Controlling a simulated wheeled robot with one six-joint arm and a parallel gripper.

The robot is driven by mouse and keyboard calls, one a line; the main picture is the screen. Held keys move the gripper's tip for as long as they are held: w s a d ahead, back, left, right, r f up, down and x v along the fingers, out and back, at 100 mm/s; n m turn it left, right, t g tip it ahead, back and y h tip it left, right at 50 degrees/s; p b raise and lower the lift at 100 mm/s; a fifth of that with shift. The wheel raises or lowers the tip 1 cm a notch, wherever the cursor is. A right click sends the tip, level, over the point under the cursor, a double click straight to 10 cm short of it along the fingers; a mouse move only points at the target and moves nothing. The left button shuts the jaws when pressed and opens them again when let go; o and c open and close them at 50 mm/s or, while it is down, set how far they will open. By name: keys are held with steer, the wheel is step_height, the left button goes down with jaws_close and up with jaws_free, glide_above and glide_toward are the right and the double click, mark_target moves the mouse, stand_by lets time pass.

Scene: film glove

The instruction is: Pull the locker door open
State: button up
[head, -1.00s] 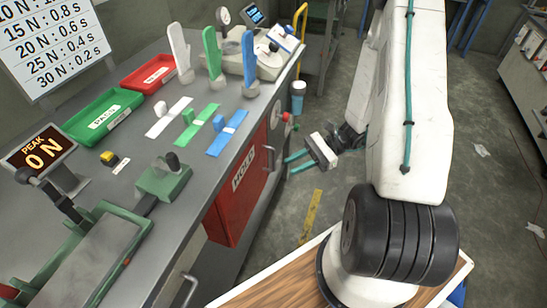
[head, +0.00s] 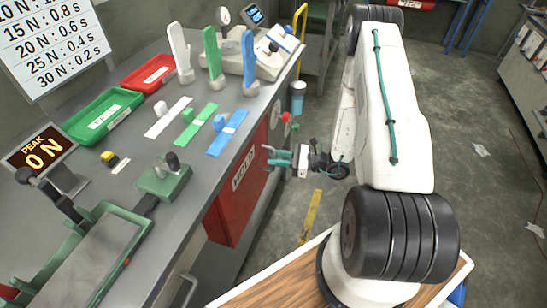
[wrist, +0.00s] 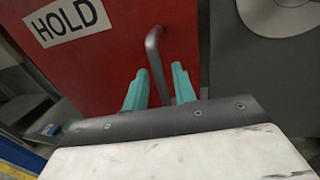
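The red locker door (head: 232,190) with a white HOLD label is below the bench top and looks closed. It fills much of the wrist view (wrist: 100,65). Its grey bar handle (wrist: 153,50) stands out near the door's right edge; the handle also shows in the head view (head: 267,150). My gripper (head: 273,157) is at the handle. In the wrist view, its two teal fingers (wrist: 159,88) are apart, with the handle's near part between them and gaps showing. Whether either finger touches the bar cannot be told.
The grey bench (head: 215,105) runs along the left, with a green tray (head: 103,115), a red tray (head: 148,73), coloured hand forms and a force display (head: 39,147) on top. A red-capped item (head: 285,117) is just behind my gripper. Open floor (head: 460,180) lies to the right.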

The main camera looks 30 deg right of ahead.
steer(key=shift+w+a, duration=0.5)
steer(key=shift+a, duration=0.05)
jaws_close()
